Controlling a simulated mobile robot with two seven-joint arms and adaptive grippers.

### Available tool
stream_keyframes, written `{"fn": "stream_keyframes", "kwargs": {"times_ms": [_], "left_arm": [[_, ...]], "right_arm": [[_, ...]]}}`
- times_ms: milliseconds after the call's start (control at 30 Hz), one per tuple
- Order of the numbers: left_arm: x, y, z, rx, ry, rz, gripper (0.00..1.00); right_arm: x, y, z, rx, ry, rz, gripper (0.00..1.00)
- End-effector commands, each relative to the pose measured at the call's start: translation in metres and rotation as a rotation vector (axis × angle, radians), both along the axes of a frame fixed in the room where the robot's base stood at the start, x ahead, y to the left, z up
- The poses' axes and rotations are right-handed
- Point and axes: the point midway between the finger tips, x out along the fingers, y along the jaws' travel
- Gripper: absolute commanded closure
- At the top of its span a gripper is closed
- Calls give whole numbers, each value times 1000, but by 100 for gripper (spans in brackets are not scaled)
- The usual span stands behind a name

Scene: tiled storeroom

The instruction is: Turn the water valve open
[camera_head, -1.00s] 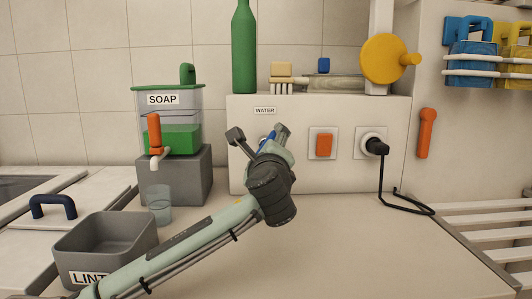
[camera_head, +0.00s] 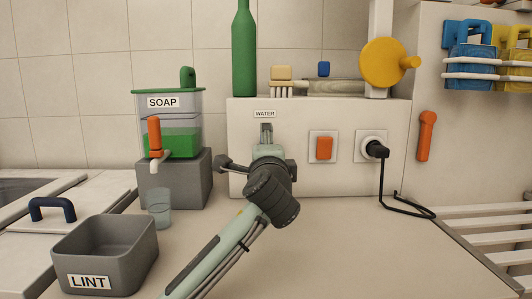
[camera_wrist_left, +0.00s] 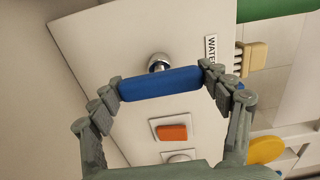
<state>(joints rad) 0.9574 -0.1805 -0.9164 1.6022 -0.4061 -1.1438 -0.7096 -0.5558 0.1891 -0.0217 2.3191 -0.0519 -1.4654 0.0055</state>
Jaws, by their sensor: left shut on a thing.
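The blue valve handle (camera_wrist_left: 160,83) is a bar on a round metal stem (camera_wrist_left: 159,62) that comes out of the white panel (camera_wrist_left: 95,45). The WATER label (camera_head: 264,114) is on the panel above it. My left gripper (camera_head: 266,146) is at the panel under the label. In the left wrist view its fingers (camera_wrist_left: 164,80) are at the two ends of the bar, shut on it. Judged by the label, the bar stands about upright. In the head view my gripper and wrist hide the handle. My right gripper is not in view.
An orange switch (camera_head: 324,148) and a socket with a black plug (camera_head: 376,149) are right of my gripper. The soap dispenser (camera_head: 170,133), a glass (camera_head: 159,208) and the grey LINT bin (camera_head: 104,251) stand at left.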

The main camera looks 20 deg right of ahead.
Motion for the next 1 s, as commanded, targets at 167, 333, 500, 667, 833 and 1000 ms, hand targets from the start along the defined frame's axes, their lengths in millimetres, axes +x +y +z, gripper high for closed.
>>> {"fn": "stream_keyframes", "kwargs": {"times_ms": [167, 333, 500, 667, 833, 1000], "left_arm": [[0, 1, 1, -12, 2, 1, 52], [0, 1, 1, -12, 2, 1, 52], [0, 0, 1, -12, 2, 1, 16], [0, 0, 0, -11, 2, 0, 2], [0, 0, 0, -10, 3, 0, 2], [-3, 0, 0, -10, 2, -1, 2]], "right_arm": [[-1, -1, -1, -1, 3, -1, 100], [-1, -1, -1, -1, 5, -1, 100], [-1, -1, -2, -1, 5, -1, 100], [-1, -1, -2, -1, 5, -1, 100], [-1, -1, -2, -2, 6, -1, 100], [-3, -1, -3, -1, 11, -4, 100]]}}
